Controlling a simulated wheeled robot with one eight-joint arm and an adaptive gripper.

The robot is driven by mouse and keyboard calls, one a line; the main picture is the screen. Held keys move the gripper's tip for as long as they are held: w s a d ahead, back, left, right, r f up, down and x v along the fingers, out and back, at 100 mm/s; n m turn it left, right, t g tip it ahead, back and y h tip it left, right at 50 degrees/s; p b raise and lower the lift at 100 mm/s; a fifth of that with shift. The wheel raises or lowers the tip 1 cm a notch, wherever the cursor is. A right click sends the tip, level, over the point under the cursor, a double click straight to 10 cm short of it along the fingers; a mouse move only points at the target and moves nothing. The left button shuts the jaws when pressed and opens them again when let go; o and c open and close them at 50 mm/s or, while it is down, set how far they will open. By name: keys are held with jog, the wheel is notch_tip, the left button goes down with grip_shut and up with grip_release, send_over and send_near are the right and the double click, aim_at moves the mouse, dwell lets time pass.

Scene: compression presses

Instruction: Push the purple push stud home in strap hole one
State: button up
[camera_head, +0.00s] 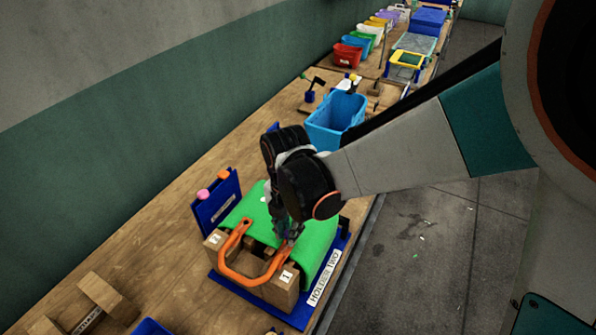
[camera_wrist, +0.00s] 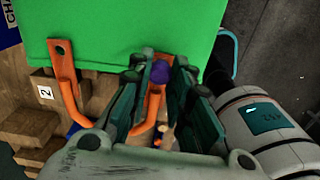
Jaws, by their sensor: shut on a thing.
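The purple push stud (camera_wrist: 159,72) sits between the fingertips of my gripper (camera_wrist: 161,78) in the wrist view, and my gripper is shut on it. In the head view my gripper (camera_head: 289,232) points down at the strap end near the block's "1" label. The orange strap (camera_head: 236,277) loops out from the wooden block; it also shows in the wrist view (camera_wrist: 70,95). Its end near the "2" label shows an open hole. The hole at the "1" end is hidden by my fingers and the stud, so I cannot tell how deep the stud is.
A green sheet (camera_head: 316,239) covers the block on the blue "HOLDER TWO" base (camera_head: 248,301). A blue upright rack (camera_head: 215,205) with a pink and an orange stud stands behind. A light-blue bin (camera_head: 336,116) stands farther along the bench. Bare wood (camera_head: 130,245) lies left.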

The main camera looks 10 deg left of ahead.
jog(key=shift+f+b, duration=1.1)
jog(key=shift+f, duration=0.2)
jog(key=o, duration=0.7)
jog(key=shift+r, duration=0.1)
jog(key=shift+o, duration=0.2)
